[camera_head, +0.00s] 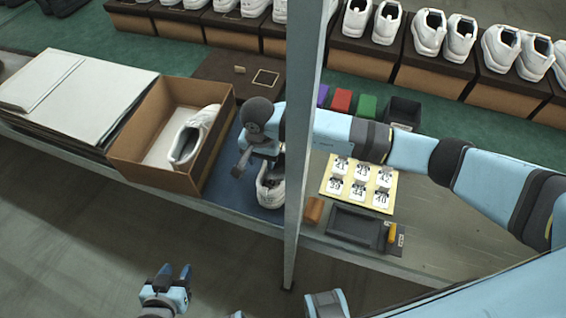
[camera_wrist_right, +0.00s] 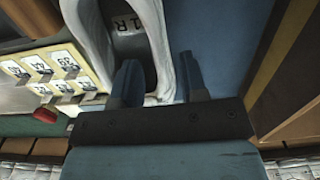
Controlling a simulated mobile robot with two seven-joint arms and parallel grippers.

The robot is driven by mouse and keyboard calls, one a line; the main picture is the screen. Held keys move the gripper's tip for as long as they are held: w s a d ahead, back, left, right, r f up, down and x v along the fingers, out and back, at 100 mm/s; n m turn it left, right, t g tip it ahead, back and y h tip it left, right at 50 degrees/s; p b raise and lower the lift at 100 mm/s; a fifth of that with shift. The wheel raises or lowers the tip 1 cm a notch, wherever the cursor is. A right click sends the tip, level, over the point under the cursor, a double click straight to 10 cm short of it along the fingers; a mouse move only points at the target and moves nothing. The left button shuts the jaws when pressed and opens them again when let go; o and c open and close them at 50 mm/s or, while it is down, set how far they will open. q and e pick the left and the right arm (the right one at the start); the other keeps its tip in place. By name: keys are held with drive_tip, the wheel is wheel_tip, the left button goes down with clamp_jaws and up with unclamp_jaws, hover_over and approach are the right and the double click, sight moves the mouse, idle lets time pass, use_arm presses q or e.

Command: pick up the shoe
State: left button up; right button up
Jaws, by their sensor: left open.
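A white shoe (camera_head: 265,190) stands on the blue mat (camera_head: 225,187), partly hidden by a grey post and my right gripper. My right gripper (camera_head: 241,166) is over it, in from the right. In the right wrist view its fingers (camera_wrist_right: 160,82) are apart, one at the shoe's opening and one outside its side wall (camera_wrist_right: 156,45). The insole reads "1R". I see a gap between the wall and the outer finger. Another white shoe (camera_head: 193,138) lies in the open brown box (camera_head: 150,177). My left gripper (camera_head: 176,276) is open and empty at lower left, away from the table.
The grey post (camera_head: 300,150) stands in front of the table. Right of it are a yellow board (camera_head: 328,187) with number tags, a dark tray (camera_head: 355,225) and an orange block (camera_head: 314,210). White sheets (camera_head: 70,85) are stacked at left. Shoes on boxes line the back.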

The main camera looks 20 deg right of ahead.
sight(262, 164)
drive_tip(key=f, duration=0.5)
drive_tip(key=shift+w+a+p, duration=0.1)
drive_tip(key=shift+w+p, duration=0.1)
drive_tip(key=shift+p, duration=0.2)
clamp_jaws()
